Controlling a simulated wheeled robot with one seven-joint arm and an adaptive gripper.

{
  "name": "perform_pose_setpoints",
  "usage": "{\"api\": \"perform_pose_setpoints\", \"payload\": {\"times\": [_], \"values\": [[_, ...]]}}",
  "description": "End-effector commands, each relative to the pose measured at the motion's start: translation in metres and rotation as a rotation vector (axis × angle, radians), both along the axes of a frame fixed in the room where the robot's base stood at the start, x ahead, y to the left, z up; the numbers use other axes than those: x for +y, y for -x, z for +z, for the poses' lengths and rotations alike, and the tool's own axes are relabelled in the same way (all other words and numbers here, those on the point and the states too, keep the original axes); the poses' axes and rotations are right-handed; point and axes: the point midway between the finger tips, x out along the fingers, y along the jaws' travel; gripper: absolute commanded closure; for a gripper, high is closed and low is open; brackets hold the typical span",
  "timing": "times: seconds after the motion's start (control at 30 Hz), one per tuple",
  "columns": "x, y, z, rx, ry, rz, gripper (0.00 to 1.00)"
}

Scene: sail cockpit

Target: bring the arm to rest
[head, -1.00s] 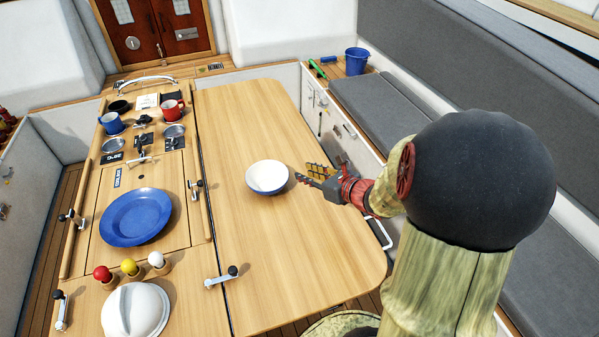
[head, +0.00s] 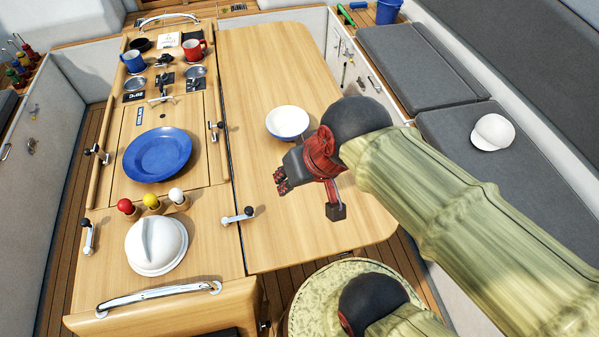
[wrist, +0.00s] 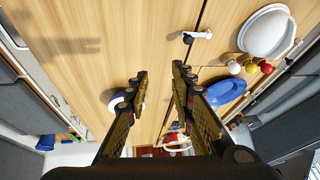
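My gripper (head: 281,181) hangs above the wooden table leaf (head: 262,70), in front of the white bowl (head: 288,122). In the wrist view its two fingers (wrist: 160,82) stand apart with nothing between them, so it is open and empty. The bowl stands upright on the leaf, its outside blue. In the wrist view the bowl (wrist: 118,102) is partly hidden behind the left finger. My arm reaches in from the right in the head view, bent at the wrist.
Left of the leaf are a blue plate (head: 158,154), a white dome (head: 156,246), three coloured knobs (head: 151,202) and two mugs (head: 193,49). A white cap (head: 492,132) lies on the right bench. A blue bucket (head: 389,11) stands at the back. The leaf's far half is clear.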

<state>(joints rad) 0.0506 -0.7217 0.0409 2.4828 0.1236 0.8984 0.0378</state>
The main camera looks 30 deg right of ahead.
Motion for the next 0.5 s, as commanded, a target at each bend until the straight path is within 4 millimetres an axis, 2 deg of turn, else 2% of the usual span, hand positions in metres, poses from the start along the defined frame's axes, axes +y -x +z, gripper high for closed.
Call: {"api": "perform_pose_setpoints", "payload": {"times": [0.1, 0.2, 0.5], "values": [[-0.0081, 0.0044, 0.0112, -0.041, 0.105, 0.087, 0.76], [-0.0117, 0.0055, 0.0138, -0.049, 0.140, 0.112, 0.76], [-0.0123, 0.0053, 0.0139, -0.049, 0.141, 0.111, 0.76]]}}
